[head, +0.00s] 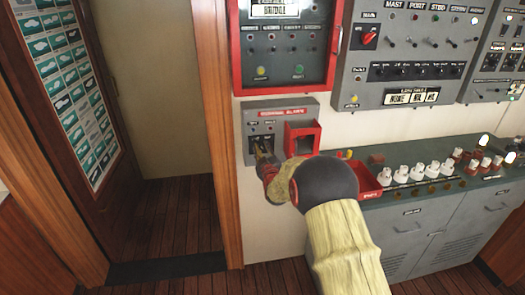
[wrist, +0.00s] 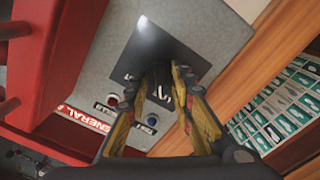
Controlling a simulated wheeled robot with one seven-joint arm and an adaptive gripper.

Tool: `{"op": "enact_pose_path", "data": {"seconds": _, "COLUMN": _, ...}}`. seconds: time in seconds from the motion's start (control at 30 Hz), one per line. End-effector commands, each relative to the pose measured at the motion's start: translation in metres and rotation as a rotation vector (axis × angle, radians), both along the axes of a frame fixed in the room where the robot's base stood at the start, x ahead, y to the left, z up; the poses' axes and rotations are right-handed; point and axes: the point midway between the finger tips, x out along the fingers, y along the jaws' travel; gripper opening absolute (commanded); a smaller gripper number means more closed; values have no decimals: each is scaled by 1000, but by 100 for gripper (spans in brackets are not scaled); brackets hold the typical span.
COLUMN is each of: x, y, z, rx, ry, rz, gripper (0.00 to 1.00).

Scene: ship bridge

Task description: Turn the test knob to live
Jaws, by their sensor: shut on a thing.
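The grey alarm panel (head: 282,105) with a red header strip is on the wall left of the console. A dark plate on it shows in the wrist view (wrist: 172,45), and a black knob (wrist: 158,82) stands out from this plate. My gripper (wrist: 160,103) has its yellow fingers on either side of the knob and is shut on it. In the head view my gripper (head: 264,158) reaches the panel's lower left and covers the knob. White marks on the plate are partly hidden, so I cannot read where the knob points.
A red open-fronted box (head: 302,138) juts out just right of the gripper. A red-framed panel (head: 285,48) hangs above. A console (head: 440,200) with white and red handles and a red tray (head: 372,182) stand at right. A wooden door frame (head: 218,130) is close at left.

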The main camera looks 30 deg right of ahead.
Motion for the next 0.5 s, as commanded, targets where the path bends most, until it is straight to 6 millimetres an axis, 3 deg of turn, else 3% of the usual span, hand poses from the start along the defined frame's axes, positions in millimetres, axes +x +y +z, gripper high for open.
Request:
{"op": "enact_pose_path", "data": {"seconds": 0.4, "x": 0, "y": 0, "z": 0, "rx": -8, "ry": 1, "rz": 1, "gripper": 0}}
{"op": "enact_pose_path", "data": {"seconds": 0.43, "x": 0, "y": 1, "z": 0, "rx": -8, "ry": 2, "rz": 1, "gripper": 24}}
{"op": "enact_pose_path", "data": {"seconds": 0.5, "x": 0, "y": 0, "z": 1, "rx": -8, "ry": 1, "rz": 1, "gripper": 28}}
